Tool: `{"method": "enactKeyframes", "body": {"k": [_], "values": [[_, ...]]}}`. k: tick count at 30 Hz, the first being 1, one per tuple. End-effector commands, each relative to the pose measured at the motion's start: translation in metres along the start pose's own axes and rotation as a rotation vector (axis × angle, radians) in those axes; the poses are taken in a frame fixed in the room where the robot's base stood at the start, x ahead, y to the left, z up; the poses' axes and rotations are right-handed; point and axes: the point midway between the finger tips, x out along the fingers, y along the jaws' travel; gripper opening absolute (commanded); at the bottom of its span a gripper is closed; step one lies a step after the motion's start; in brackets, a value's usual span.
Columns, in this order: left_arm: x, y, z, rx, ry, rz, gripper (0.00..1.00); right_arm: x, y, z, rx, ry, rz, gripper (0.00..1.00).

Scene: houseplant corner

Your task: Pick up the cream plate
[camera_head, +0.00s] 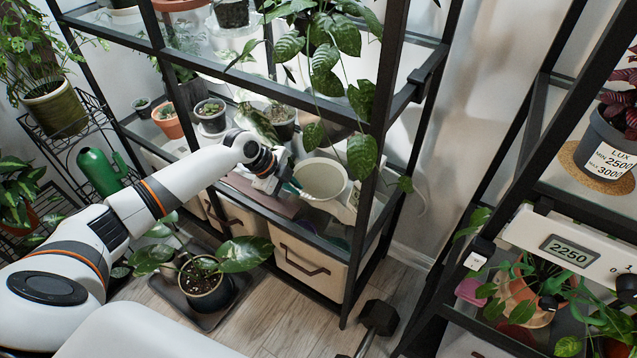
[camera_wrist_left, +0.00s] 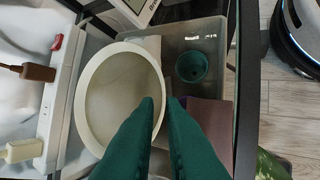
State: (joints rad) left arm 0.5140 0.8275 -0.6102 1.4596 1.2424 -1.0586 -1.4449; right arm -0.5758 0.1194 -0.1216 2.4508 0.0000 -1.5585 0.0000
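The cream plate (camera_head: 323,179) is a round, pale dish on the rack's middle shelf in the head view. In the left wrist view the plate (camera_wrist_left: 122,92) shows as a wide ring with a thick rim. My left gripper (camera_head: 291,187) is at the plate's left rim in the head view. Its dark green fingers (camera_wrist_left: 161,102) lie on either side of the rim in the left wrist view, with only a narrow gap between them. They look shut on the rim, though the contact is partly hidden. My right gripper is not in view.
A grey tray (camera_wrist_left: 208,32) with a dark green pot (camera_wrist_left: 191,67) lies beside the plate. A black rack post (camera_head: 385,95) and hanging leaves (camera_head: 361,155) stand close to it. Small pots (camera_head: 211,115) are on the shelf behind. A fabric bin (camera_head: 310,272) is below.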

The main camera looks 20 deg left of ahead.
Motion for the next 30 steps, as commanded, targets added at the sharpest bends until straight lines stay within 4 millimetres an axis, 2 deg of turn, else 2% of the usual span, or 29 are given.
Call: {"method": "enactKeyframes", "body": {"k": [2, 6, 10, 17, 20, 30], "values": [[0.013, -0.002, -0.001, -0.001, -0.001, -0.001, 0.09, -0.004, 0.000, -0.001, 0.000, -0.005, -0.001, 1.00], [0.035, -0.003, -0.002, -0.002, -0.001, -0.002, 0.09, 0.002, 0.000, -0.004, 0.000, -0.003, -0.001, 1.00], [0.047, -0.002, -0.002, -0.002, -0.001, -0.001, 0.09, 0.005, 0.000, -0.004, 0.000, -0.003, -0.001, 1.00], [0.048, -0.002, -0.002, -0.001, 0.000, -0.001, 0.09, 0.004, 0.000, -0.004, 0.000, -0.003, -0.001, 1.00], [0.048, -0.002, -0.002, -0.001, 0.000, -0.001, 0.00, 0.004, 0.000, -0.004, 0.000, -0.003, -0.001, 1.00], [0.048, -0.002, -0.002, -0.001, 0.000, -0.001, 0.00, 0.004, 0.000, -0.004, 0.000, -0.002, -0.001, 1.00]]}}
